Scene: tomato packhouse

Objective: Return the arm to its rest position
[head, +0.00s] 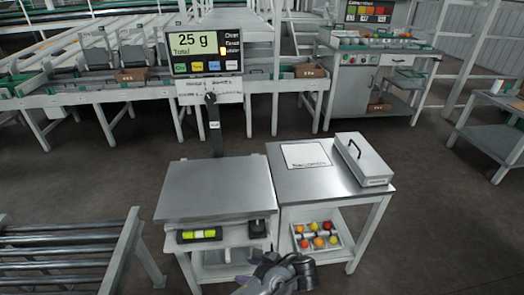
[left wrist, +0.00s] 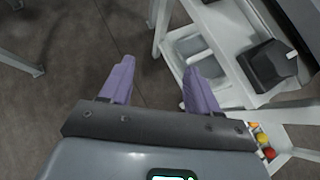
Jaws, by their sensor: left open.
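My left gripper (head: 257,275) shows at the bottom middle of the head view, low in front of the weighing stand. In the left wrist view its two purple fingers (left wrist: 158,85) are spread apart with nothing between them, over the dark floor beside the stand's lower shelf. My right gripper is in neither view.
A scale with a bare steel platform (head: 215,190) and a display (head: 207,51) reading 25 g stands ahead. Right of it is a steel side table (head: 290,185) with a white sheet (head: 306,155) and a lidded grey box (head: 364,160). A tray of tomatoes (head: 317,237) sits below. A roller conveyor (head: 60,255) is at left.

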